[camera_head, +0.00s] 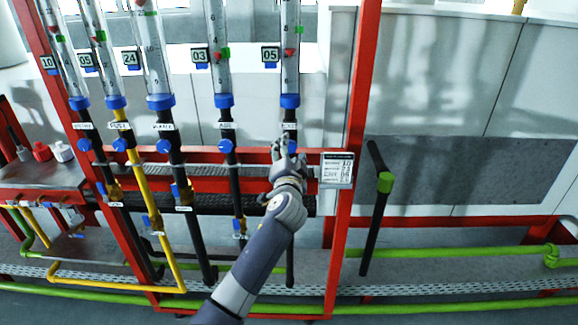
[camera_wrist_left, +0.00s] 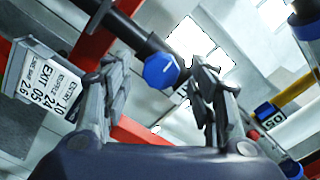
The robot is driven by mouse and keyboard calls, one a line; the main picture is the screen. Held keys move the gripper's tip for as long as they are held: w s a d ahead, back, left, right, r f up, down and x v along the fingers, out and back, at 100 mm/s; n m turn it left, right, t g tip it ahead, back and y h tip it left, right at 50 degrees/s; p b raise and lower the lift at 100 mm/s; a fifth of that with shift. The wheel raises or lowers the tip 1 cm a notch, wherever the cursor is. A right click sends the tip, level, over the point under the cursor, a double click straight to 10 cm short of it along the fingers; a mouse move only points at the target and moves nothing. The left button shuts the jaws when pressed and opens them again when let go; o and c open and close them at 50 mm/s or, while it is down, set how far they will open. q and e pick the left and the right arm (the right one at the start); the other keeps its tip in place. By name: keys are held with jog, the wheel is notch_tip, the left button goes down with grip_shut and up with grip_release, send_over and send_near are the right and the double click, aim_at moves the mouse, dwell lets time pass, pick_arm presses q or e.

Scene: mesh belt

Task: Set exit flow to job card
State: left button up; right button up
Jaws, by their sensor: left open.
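The rightmost flow tube (camera_head: 290,60) has a lower label that seems to read EXIT (camera_head: 289,126). A red float (camera_head: 288,54) shows inside it, below a green marker (camera_head: 299,30), and a tag beside it reads 05 (camera_head: 271,54). My left gripper (camera_head: 284,145) is in front of this tube's lower pipe and partly hides its knob. In the left wrist view the blue knob (camera_wrist_left: 161,71) lies between the spread fingers, with no clear contact. The job card (camera_head: 337,168) hangs right of the gripper; it also shows tilted in the wrist view (camera_wrist_left: 46,84). My right gripper is out of view.
Several similar tubes with blue knobs stand to the left, including the one tagged 03 (camera_head: 201,57). A red frame post (camera_head: 351,150) rises right of the card. Green pipes (camera_head: 450,253) run low.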

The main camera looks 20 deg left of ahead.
pick_arm(q)
jog(key=v, duration=1.1)
jog(key=shift+w, duration=0.1)
notch_tip(320, 180, down, 21)
jog(key=s+d+m+g+h, duration=0.1)
jog(key=g+h, duration=0.2)
jog(key=g, duration=0.1)
jog(key=s+f+g+b, duration=0.1)
jog(key=s+f, duration=0.3)
jog(key=f, duration=0.4)
jog(key=s+f+g+h, duration=0.1)
jog(key=s+f+g, duration=0.15)
jog(key=f, duration=0.55)
jog(key=s+f+g+b, duration=0.1)
jog(key=s+f, duration=0.3)
jog(key=f, duration=0.3)
jog(key=s+a+f+n+g+h, duration=0.1)
jog(key=s+a+f+n+g, duration=0.15)
jog(key=s+f, duration=1.1)
jog(key=s+a+f+n+g, duration=0.1)
jog(key=s+f+n+g, duration=0.15)
jog(key=s+f, duration=1.1)
jog(key=s+a+n+g+b, duration=0.1)
jog(key=s+g, duration=0.2)
jog(key=s, duration=1.5)
jog(key=shift+s+a+f, duration=0.15)
jog(key=shift+s+a, duration=0.1)
jog(key=shift+a, duration=0.15)
